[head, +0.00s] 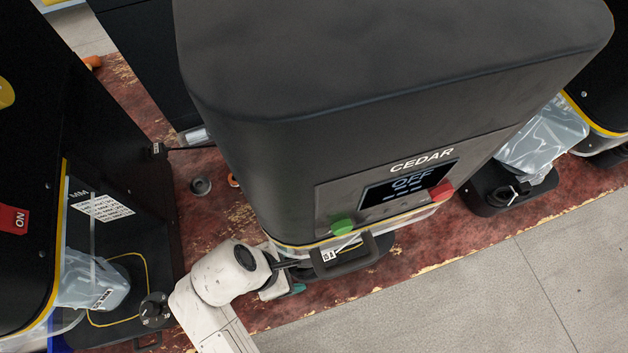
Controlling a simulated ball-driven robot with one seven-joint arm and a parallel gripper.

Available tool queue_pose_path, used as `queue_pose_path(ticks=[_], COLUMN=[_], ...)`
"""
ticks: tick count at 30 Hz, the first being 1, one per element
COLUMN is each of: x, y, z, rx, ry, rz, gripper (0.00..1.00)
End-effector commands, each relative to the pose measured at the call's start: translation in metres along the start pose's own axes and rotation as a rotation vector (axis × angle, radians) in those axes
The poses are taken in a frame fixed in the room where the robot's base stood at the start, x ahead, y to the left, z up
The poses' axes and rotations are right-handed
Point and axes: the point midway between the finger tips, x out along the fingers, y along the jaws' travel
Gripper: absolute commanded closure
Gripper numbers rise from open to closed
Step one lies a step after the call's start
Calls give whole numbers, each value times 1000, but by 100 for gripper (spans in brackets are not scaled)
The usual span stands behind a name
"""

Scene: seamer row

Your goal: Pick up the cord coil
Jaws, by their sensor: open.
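I cannot make out a cord coil for certain. A small orange curved piece (233,180) shows on the red floor beside the CEDAR machine (400,110), mostly hidden behind its body; I cannot tell what it is. My gripper (290,272) is low at the front left foot of that machine, under its front edge. My wrist and the machine's front hide most of the fingers. The gripper is open, and I see nothing held in it. A small teal patch (299,288) shows right by it.
A grey cup-like piece (201,185) stands on the worn red floor between machines. A thin black cord (192,148) runs to the left machine (120,190). Another machine with a bagged part (543,135) stands right. Grey floor (450,300) in front is clear.

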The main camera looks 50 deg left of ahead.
Motion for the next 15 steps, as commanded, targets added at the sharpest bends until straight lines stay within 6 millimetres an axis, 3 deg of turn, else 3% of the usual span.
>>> queue_pose_path(ticks=[5, 12, 15], x=[4, 17, 26], y=[0, -1, -1], z=[11, 44, 44], rx=[1, 4, -2], ry=[0, 0, 0], rz=[-1, -1, -2], gripper=[28, 28, 28])
